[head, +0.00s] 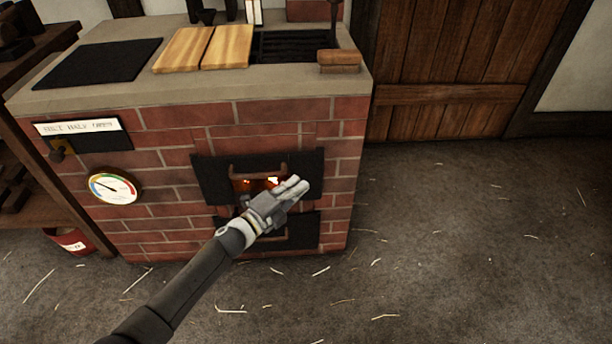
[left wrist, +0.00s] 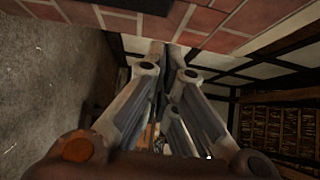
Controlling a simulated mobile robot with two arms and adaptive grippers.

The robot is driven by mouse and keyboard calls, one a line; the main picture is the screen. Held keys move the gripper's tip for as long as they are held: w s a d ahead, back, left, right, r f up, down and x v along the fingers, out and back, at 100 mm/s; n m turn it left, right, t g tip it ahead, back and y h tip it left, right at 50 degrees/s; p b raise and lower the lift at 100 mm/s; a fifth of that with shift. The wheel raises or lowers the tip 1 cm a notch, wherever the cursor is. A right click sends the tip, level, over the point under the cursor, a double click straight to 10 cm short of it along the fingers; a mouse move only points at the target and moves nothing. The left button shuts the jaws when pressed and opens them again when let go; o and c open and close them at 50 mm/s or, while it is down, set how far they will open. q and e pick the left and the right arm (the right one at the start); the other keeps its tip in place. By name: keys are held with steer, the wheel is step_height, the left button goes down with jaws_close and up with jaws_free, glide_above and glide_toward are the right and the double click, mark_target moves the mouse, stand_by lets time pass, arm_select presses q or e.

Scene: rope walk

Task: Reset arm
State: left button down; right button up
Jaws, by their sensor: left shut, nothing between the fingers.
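My left gripper (head: 293,188) reaches in from the lower left in the head view and is shut and empty. It is in front of the brick stove's (head: 170,222) dark fire door (head: 212,178), which has a bar handle and a glowing opening. I cannot tell whether the gripper touches the door. In the left wrist view the closed fingers (left wrist: 168,62) point up toward the brickwork, with nothing between them. My right gripper is in neither view.
On the stove top lie two wooden boards (head: 203,47), a dark plate (head: 98,62), a black grate (head: 293,45) and a brown block (head: 339,61). A round gauge (head: 113,188) is on the front. Straw-strewn floor (head: 470,250) is open at right, before a wooden door (head: 450,70).

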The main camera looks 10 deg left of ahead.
arm_select(q)
steer(key=shift+v, duration=2.05)
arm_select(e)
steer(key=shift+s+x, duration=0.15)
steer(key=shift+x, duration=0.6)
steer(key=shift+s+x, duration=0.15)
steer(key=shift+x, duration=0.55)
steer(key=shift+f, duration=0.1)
